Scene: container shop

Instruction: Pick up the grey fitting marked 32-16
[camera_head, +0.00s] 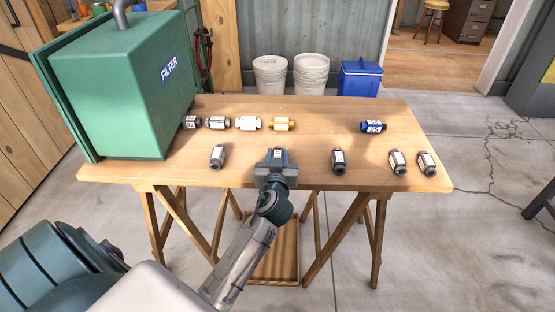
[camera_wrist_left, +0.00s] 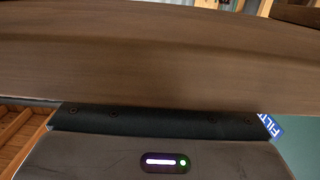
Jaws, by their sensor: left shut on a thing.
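My left gripper (camera_head: 276,166) is at the front edge of the wooden table (camera_head: 320,112), shut on a small fitting (camera_head: 278,153) with a white label. The jaws hide most of this fitting, and its marking is too small to read. Other grey fittings stand along the front: one to the left (camera_head: 217,157), one to the right (camera_head: 338,162), and two at the far right (camera_head: 397,162) (camera_head: 427,164). Their labels are unreadable. The left wrist view shows a wooden edge close up but no fitting. My right gripper is not in view.
A green FILTER box (camera_head: 115,90) stands on the table's left. White buckets (camera_head: 311,75) and a blue cooler (camera_head: 360,80) stand beyond.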

